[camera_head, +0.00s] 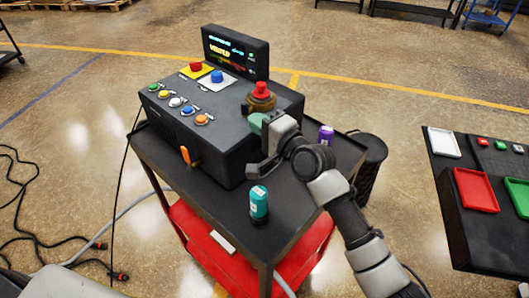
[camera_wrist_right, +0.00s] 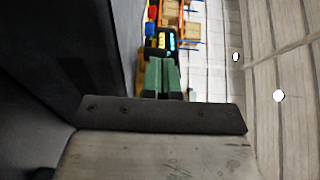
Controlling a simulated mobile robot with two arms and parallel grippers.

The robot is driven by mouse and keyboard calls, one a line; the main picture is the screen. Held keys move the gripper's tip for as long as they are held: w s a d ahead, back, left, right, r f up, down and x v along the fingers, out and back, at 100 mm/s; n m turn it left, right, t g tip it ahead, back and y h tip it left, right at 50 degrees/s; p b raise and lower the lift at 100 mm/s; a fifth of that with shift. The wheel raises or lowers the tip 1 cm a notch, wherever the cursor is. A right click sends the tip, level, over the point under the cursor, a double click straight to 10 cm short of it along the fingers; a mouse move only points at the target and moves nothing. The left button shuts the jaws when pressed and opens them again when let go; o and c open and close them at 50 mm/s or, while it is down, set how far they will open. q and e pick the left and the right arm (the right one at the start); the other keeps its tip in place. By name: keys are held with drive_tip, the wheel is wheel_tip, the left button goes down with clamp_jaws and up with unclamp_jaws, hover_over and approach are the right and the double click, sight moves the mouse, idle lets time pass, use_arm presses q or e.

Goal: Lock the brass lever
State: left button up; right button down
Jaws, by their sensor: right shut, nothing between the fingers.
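A brass-coloured fitting with a red knob (camera_head: 261,98) sits on the right part of the black control box (camera_head: 215,165). I take this fitting to be the brass lever, but its lever arm is hard to make out. My right gripper (camera_head: 256,124) is just in front of the fitting, with its green fingertips close to the fitting's near side; I cannot tell whether they touch. In the right wrist view its green fingers (camera_wrist_right: 162,78) lie together, with nothing visible between them. My left gripper does not show.
The box also carries a lit display (camera_head: 236,50), several coloured buttons and an orange handle (camera_head: 186,156). A teal bottle (camera_head: 259,204) and a purple bottle (camera_head: 326,135) stand on the cart top beside it. A table with coloured trays (camera_head: 475,190) is at right.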

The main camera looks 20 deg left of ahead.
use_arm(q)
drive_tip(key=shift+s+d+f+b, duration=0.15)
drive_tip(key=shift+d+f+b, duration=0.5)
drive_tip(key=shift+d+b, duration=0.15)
use_arm(e)
drive_tip(key=s+d, duration=0.3)
drive_tip(key=s, duration=0.6)
drive_tip(key=shift+s, duration=0.4)
drive_tip(key=shift+d, duration=0.1)
